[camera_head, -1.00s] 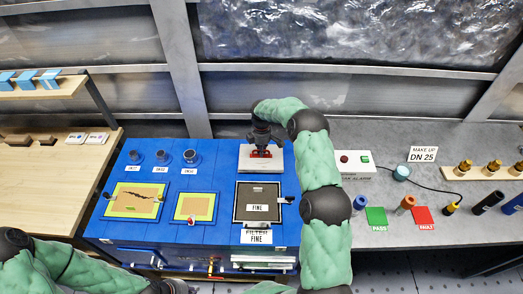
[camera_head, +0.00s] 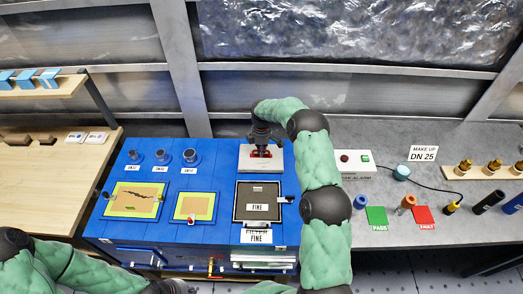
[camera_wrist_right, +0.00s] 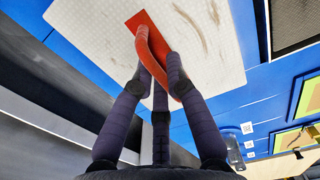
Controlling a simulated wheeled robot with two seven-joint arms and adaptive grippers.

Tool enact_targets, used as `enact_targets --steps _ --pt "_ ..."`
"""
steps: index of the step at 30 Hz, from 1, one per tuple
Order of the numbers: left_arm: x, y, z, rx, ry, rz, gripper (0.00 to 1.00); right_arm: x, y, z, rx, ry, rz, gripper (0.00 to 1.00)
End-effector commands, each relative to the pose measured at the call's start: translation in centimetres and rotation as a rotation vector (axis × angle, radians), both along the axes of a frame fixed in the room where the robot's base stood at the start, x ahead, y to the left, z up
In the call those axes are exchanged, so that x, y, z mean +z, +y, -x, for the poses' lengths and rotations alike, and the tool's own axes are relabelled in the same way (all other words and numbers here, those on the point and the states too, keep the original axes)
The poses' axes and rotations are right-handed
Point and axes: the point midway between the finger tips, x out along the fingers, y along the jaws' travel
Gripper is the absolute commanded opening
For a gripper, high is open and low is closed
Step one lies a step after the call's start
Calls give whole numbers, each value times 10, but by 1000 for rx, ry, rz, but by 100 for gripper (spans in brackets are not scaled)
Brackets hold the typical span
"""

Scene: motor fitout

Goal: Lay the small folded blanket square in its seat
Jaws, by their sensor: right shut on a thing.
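A pale quilted square (camera_head: 246,160) with a few brownish smudges lies at the back of the blue bench, behind the dark FINE frame. It also shows in the right wrist view (camera_wrist_right: 215,60). I cannot tell whether it is the folded blanket. A red handle (camera_wrist_right: 135,22) stands on its face. My right gripper (camera_head: 262,144) is shut on this handle, and its dark fingers flank the handle in the right wrist view (camera_wrist_right: 158,75). A small green-yellow frame with a tan centre (camera_head: 194,207) lies left of the FINE frame (camera_head: 258,203).
A larger green-yellow frame with a dark crack (camera_head: 135,200) and several grey cylinders (camera_head: 190,156) stand on the bench's left side. A white alarm box (camera_head: 353,162) stands to the right, partly behind my right arm. Blue-topped blocks (camera_head: 48,78) sit on the left shelf.

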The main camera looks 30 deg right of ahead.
Motion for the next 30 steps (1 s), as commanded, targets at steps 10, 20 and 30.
enact_targets --steps 10,20,30 --pt "-2 0 0 0 0 0 0 -1 0 -1 0 -2 1 0" --pt "-2 0 0 0 0 0 0 -2 0 0 0 -1 1 43" --pt "-2 0 0 0 0 0 0 9 0 -1 0 -2 1 43"
